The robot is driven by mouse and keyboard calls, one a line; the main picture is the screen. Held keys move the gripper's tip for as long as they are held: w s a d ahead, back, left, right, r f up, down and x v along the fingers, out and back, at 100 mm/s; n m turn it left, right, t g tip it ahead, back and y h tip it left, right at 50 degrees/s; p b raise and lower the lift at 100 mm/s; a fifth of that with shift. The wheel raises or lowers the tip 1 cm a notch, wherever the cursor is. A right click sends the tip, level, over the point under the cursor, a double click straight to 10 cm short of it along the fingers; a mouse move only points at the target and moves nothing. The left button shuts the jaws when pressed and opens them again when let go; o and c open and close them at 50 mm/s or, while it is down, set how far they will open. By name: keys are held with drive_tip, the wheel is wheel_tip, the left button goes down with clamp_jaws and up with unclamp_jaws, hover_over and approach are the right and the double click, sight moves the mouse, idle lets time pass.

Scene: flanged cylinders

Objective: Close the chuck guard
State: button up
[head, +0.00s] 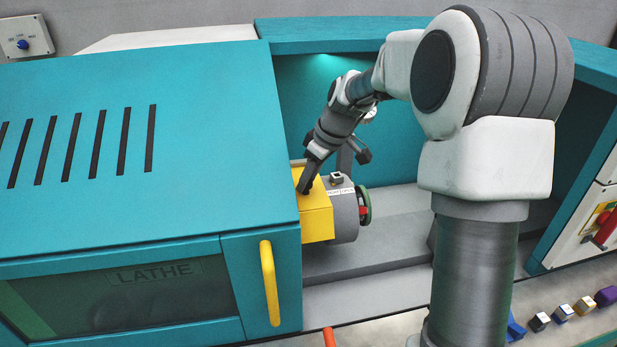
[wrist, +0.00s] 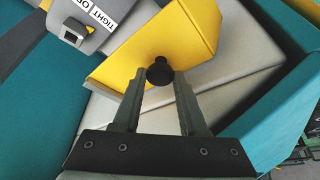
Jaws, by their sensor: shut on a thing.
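The chuck guard looks to be the yellow cover (head: 317,222) in the lathe's opening, just right of the teal housing. In the wrist view the yellow guard (wrist: 150,50) has a round black knob (wrist: 159,71) at its edge. My gripper (wrist: 159,78) has its two fingers on either side of this knob and is shut on it. In the head view my gripper (head: 305,186) reaches down to the guard from above, and the knob is hidden. A grey drum (head: 344,215) stands right beside the guard, with a small switch and a label partly reading "TIGHT".
The teal lathe door (head: 260,250) with a yellow handle (head: 270,283) stands at left. A green ring and red part (head: 364,207) sit right of the drum. The grey bed (head: 395,240) is clear. Several small coloured blocks (head: 562,312) lie at front right.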

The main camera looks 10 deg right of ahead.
clamp_jaws()
idle(0.8)
drive_tip(key=d+b, duration=0.1)
drive_tip(key=d, duration=0.8)
drive_tip(key=shift+d, duration=0.15)
drive_tip(key=o, duration=0.9)
unclamp_jaws()
drive_tip(key=shift+r, duration=0.1)
drive_tip(key=v, duration=1.7)
drive_tip(key=shift+r, duration=0.15)
